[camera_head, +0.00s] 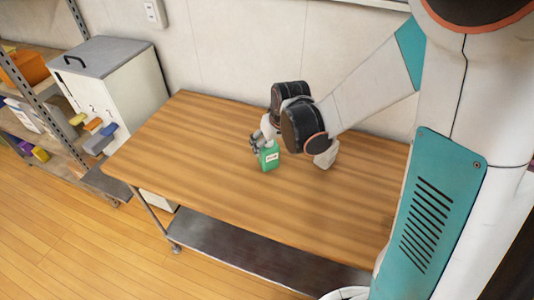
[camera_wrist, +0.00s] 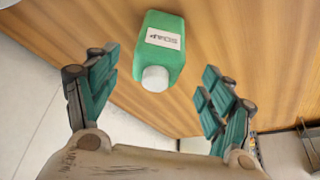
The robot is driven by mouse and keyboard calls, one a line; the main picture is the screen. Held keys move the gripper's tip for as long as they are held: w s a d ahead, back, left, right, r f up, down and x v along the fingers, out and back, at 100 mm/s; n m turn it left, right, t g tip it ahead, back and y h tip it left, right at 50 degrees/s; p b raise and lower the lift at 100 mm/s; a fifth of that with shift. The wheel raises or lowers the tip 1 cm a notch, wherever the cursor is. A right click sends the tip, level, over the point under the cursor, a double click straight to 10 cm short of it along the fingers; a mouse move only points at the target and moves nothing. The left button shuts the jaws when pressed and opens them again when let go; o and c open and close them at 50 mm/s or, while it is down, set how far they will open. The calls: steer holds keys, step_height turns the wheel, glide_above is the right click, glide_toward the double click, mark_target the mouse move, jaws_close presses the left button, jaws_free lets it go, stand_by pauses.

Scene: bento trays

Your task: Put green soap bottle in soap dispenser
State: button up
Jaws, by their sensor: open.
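The green soap bottle (camera_head: 269,160) stands upright on the wooden table, with a white label and a white cap. In the wrist view the bottle (camera_wrist: 166,57) lies ahead of and between the fingers, cap toward me, with space on both sides. My gripper (camera_head: 258,142) is beside the bottle's upper part in the head view; in the wrist view the gripper (camera_wrist: 160,76) is open and holds nothing. A white box-shaped unit (camera_head: 130,88) with a grey lid and coloured levers on its front stands left of the table; I cannot tell whether it is the soap dispenser.
The wooden table (camera_head: 200,185) is otherwise mostly clear. A small pale object (camera_head: 327,157) shows just right of my wrist, partly hidden by it. A metal shelf (camera_head: 45,105) with orange and other items stands at the far left. The wall closes off the back.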

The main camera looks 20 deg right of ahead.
mark_target(268, 147)
steer(key=shift+w+b+x, duration=0.15)
steer(key=shift+b+x, duration=0.4)
steer(key=shift+x, duration=0.8)
steer(key=shift+w+b+x, duration=0.15)
steer(key=shift+b+x, duration=0.4)
steer(key=shift+x, duration=0.8)
steer(key=shift+d+r, duration=0.1)
steer(key=shift+r, duration=0.05)
steer(key=shift+c, duration=0.2)
steer(key=c, duration=1.4)
steer(key=shift+r, duration=0.1)
steer(key=shift+c, duration=0.2)
